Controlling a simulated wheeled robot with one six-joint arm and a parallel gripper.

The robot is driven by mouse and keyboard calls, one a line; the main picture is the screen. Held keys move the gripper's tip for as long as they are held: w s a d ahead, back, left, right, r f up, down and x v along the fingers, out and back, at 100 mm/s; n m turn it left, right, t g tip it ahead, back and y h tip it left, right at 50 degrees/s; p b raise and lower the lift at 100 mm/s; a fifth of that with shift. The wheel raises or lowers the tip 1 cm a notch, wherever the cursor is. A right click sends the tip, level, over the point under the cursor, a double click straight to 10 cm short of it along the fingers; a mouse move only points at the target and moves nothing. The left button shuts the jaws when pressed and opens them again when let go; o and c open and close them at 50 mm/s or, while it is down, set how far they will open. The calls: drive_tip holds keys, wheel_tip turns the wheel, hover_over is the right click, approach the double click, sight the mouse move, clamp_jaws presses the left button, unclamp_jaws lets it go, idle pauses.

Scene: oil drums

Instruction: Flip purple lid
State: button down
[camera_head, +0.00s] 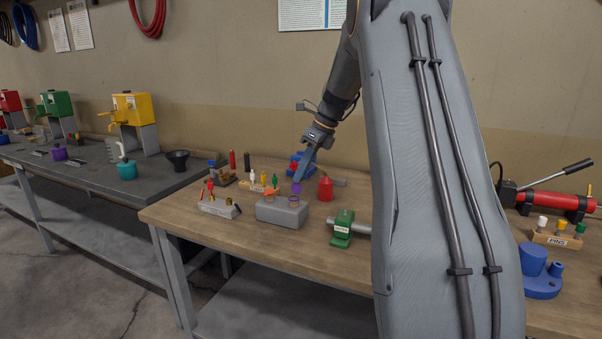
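A grey block (281,212) stands on the wooden bench and has an orange and a purple round fitting on top. The purple ring (293,202) is at the right of its top. A small purple piece (296,188), which looks like the purple lid, stands upright just behind and above this ring. My gripper (299,176) reaches down from the upper right, with its tip at or just above the purple piece. Whether they touch is too small to tell. The finger gap does not show from this side.
Close around the block are a red can (325,188), a green clamp-like tool (342,228), a rack of small coloured tools (219,206) and a blue device (300,162). My arm hides part of the bench to the right. The bench front has some clear wood.

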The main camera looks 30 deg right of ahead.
drive_tip(key=s+a+t+h, duration=0.1)
drive_tip(key=s+a+n+t+h, duration=0.1)
drive_tip(key=h, duration=0.1)
drive_tip(key=shift+a, duration=0.2)
drive_tip(key=shift+s+a+f+t+h, duration=0.3)
drive_tip(key=shift+a+t+h, duration=0.1)
drive_tip(key=shift+t+h, duration=0.4)
drive_tip(key=shift+s, duration=0.1)
drive_tip(key=shift+s+a+f+t+h+p, duration=0.15)
drive_tip(key=shift+t+h+p, duration=0.2)
drive_tip(key=shift+p, duration=0.35)
drive_tip(key=h+p, duration=0.1)
drive_tip(key=p, duration=0.5)
drive_tip(key=shift+s+a+n+t+p, duration=0.1)
drive_tip(key=shift+n+t+p, duration=0.15)
drive_tip(key=shift+n+p, duration=0.05)
